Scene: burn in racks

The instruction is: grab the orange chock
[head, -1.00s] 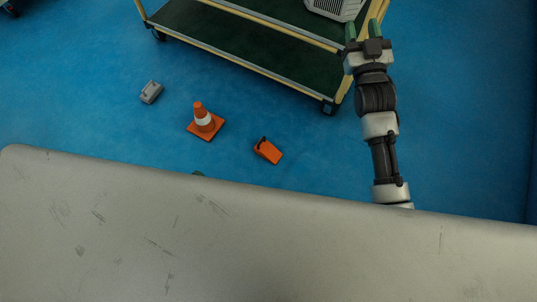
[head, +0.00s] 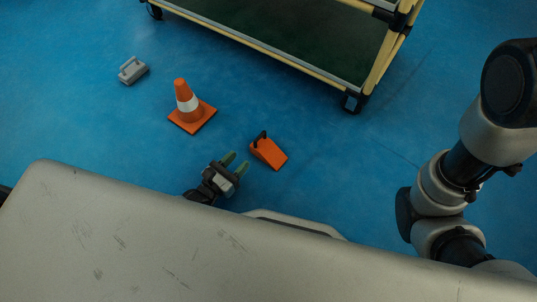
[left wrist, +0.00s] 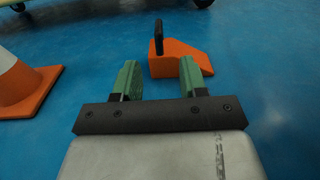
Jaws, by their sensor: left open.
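The orange chock (head: 268,154) lies on the blue floor, a wedge with a black handle loop standing on its tall end. My left gripper (head: 236,162) is open and empty, just to the left of and a little below the chock in the head view. In the left wrist view the chock (left wrist: 176,60) is ahead of the green fingers, right of centre. The right finger overlaps the front of the chock in that picture; I cannot tell whether they touch. My right arm shows at the right of the head view, but its gripper is out of view.
An orange and white cone (head: 188,104) stands left of the chock. A grey block with a handle (head: 133,70) lies farther left. A wheeled cart with a dark green shelf (head: 310,40) stands behind. Blue floor is clear right of the chock.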

